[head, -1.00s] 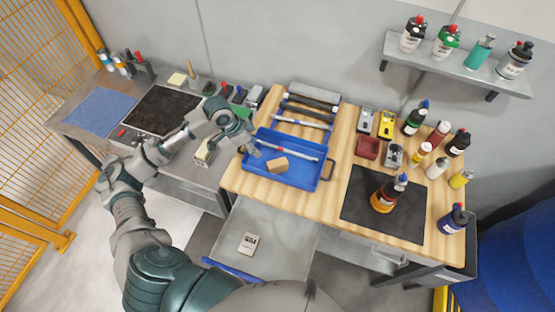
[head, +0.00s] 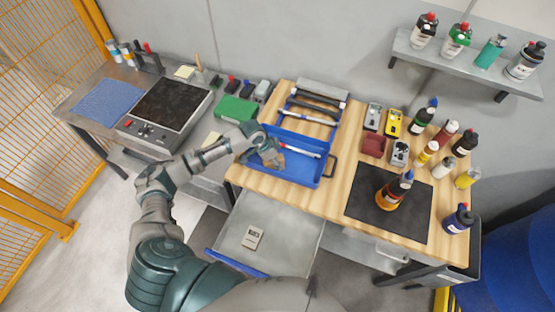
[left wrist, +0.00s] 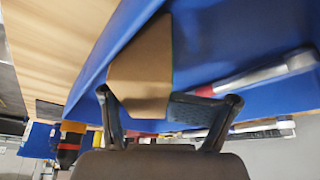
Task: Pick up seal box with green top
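A small brown box (head: 280,161) lies in the blue tray (head: 295,180). My left gripper (head: 270,158) is down at the box and partly covers it. In the left wrist view the box (left wrist: 141,65) is large, close up, in front of the left finger and beside the other finger's dark pad. A thin greenish edge shows on its right side; its other faces are hidden. I cannot tell whether the fingers press on it. A green box (head: 236,108) stands on the metal table, away from the gripper. My right gripper is not in view.
A white-and-red rod (head: 300,149) lies in the tray. More tools lie behind it. Bottles, including an amber one (head: 394,190) on the black mat (head: 405,225), stand to the right. An open drawer (head: 285,235) below holds a small box (head: 253,237).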

